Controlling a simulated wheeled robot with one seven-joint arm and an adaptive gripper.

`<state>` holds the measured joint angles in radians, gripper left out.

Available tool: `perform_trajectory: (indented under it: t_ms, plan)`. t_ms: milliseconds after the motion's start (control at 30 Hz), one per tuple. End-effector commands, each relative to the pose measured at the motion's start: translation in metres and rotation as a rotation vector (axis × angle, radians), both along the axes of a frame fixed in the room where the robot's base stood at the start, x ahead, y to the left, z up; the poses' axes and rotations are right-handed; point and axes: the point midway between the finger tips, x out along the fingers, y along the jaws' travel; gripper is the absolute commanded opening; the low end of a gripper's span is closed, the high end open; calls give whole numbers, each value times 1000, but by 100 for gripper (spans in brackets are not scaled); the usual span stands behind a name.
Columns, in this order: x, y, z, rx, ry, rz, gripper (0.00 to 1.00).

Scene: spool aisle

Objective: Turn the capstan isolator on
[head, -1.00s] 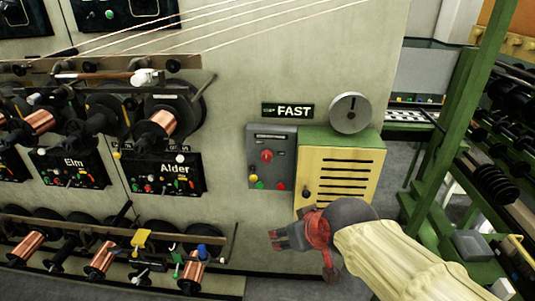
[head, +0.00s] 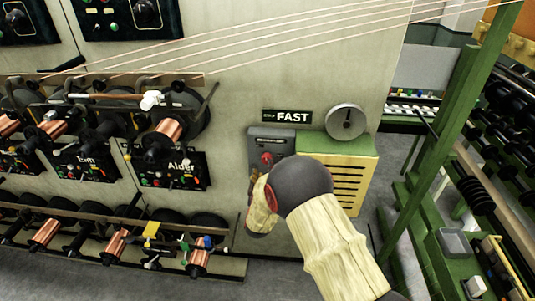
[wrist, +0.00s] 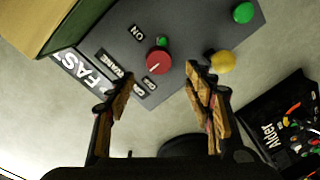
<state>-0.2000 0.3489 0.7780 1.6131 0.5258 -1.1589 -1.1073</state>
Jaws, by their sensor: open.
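The capstan isolator appears to be the red round knob (wrist: 158,61) on a dark grey control panel (wrist: 205,35). In the head view the red knob (head: 267,158) shows on the grey panel (head: 258,146), just above my arm. My gripper (wrist: 160,75) is open and empty, its fingers pointing at the panel with the knob roughly between and beyond the tips. In the head view my wrist hides most of the gripper and the panel's lower part.
A yellow knob (wrist: 221,62) and a green button (wrist: 243,12) are close by on the panel. A yellow louvred cabinet (head: 352,180) stands right of it, under a grey disc (head: 346,122). Spools (head: 168,135) and the Alder panel (head: 180,167) are left.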

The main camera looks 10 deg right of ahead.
Motion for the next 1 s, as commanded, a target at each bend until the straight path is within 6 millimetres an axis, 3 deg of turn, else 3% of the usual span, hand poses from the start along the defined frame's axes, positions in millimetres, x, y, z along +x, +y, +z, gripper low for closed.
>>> perform_trajectory:
  t_ms: [267, 700, 1000]
  plan:
    - [1, -7, -12, -90, -36, -35, 52]
    - [59, -26, -12, -86, -35, -34, 52]
    - [69, -29, -11, -86, -35, -33, 52]
